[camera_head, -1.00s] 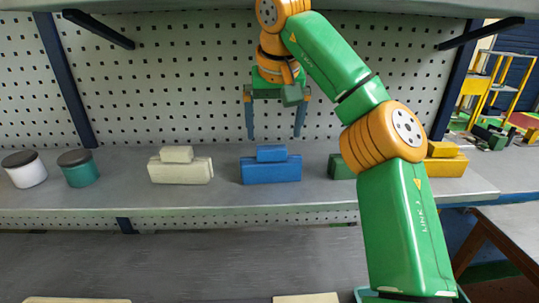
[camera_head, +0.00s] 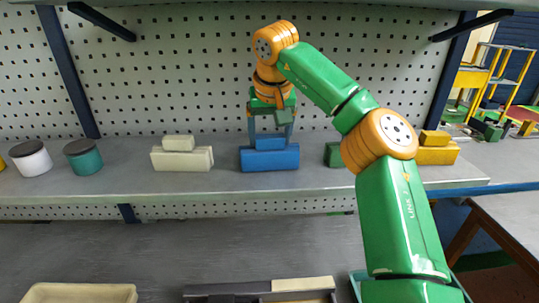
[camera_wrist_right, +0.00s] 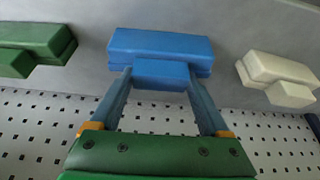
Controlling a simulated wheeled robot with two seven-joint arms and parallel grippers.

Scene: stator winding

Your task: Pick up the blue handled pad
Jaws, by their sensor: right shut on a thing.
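The blue handled pad (camera_head: 269,160) rests on the shelf, a wide block with a smaller block on top as its handle. My right gripper (camera_head: 270,139) points down over it, with one finger at each end of the handle, and is shut on it. In the right wrist view, the pad (camera_wrist_right: 160,45) lies beyond the fingers, and the gripper (camera_wrist_right: 160,75) has its fingertips at both ends of the handle. The pad still appears to sit on the shelf. My left gripper is not in view.
A cream pad (camera_head: 182,158) stands left of the blue one. A green pad (camera_head: 333,155), partly hidden by my arm, and a yellow pad (camera_head: 436,154) stand to the right. White (camera_head: 31,161) and teal (camera_head: 84,160) jars stand at far left. A pegboard (camera_head: 190,70) rises behind.

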